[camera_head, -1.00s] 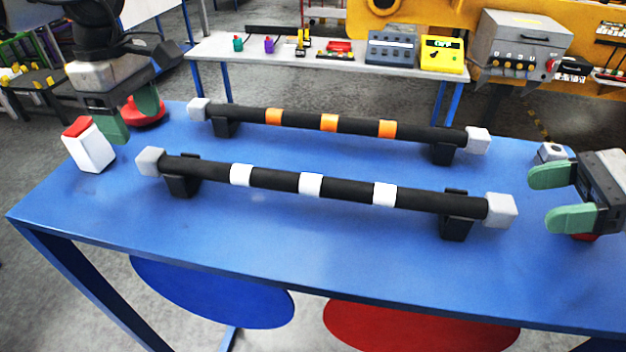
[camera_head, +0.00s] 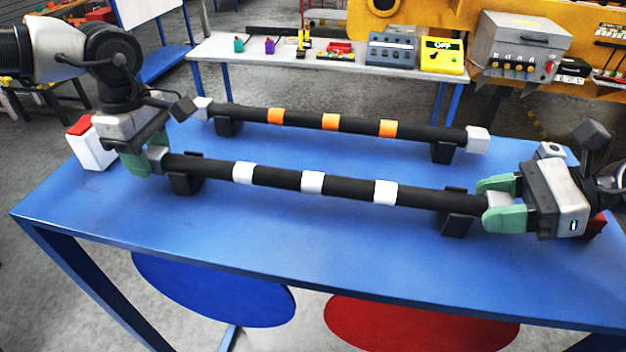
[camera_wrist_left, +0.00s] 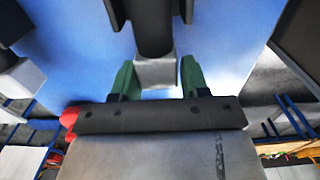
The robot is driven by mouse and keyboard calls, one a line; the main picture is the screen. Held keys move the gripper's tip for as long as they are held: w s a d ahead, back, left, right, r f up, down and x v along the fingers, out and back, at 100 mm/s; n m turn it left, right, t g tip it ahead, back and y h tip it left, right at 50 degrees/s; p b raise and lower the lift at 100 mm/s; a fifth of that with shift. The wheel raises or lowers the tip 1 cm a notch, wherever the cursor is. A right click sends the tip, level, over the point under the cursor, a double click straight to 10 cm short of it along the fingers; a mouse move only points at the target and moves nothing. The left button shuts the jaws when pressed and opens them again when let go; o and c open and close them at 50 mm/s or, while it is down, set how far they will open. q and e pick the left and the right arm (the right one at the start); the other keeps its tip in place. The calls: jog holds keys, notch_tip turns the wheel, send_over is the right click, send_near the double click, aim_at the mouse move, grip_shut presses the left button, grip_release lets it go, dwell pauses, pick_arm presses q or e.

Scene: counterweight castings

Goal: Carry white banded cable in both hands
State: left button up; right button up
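The white banded cable (camera_head: 345,188) is a black bar with several white bands and a grey block at each end, lying across two black supports (camera_head: 457,225) on the blue table. My left gripper (camera_head: 146,160) has its green fingers either side of the left grey end block. In the left wrist view, a narrow gap shows between that block (camera_wrist_left: 155,72) and the right finger, so the left gripper (camera_wrist_left: 160,78) is open around it. My right gripper (camera_head: 503,203) has its fingers either side of the right end block (camera_head: 499,200); whether they press on it is unclear.
A similar bar with orange bands (camera_head: 355,124) lies behind on its own supports. A white box with a red top (camera_head: 92,145) stands by my left gripper. The front of the blue table (camera_head: 300,235) is clear. A grey bench (camera_head: 350,66) with tools stands behind.

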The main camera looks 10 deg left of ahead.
pick_arm(q)
grip_shut()
pick_arm(e)
grip_shut()
pick_arm(q)
jog(key=shift+r, duration=0.1)
pick_arm(e)
jog(key=shift+r, duration=0.1)
